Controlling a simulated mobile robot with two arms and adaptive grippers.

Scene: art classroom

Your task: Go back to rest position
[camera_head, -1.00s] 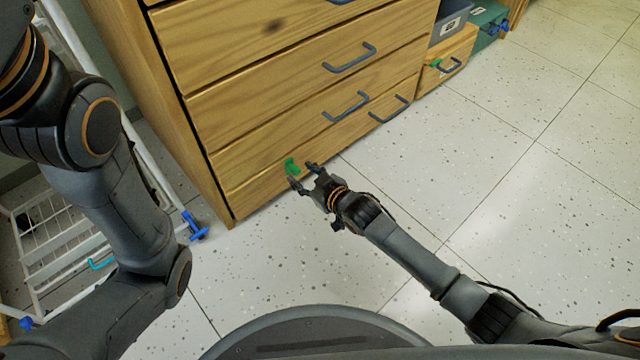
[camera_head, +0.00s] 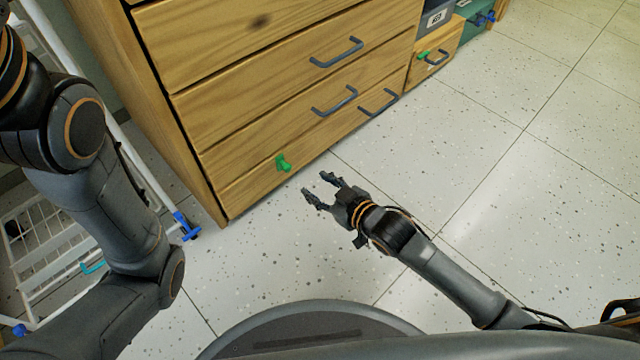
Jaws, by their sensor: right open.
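My right gripper (camera_head: 322,187) is open and empty over the pale speckled floor, a short way in front of the wooden drawer cabinet (camera_head: 262,105) and apart from it. A green knob-like piece (camera_head: 283,162) shows on the lowest drawer front at its left part, up and left of the gripper. My left arm comes in along the left side; its gripper is out of the picture.
A white wire rack cart (camera_head: 50,247) with a blue caster (camera_head: 186,226) stands at the left, close to my left arm. A smaller wooden unit (camera_head: 435,62) with grey and green boxes stands at the upper right. The floor (camera_head: 520,215) to the right is clear.

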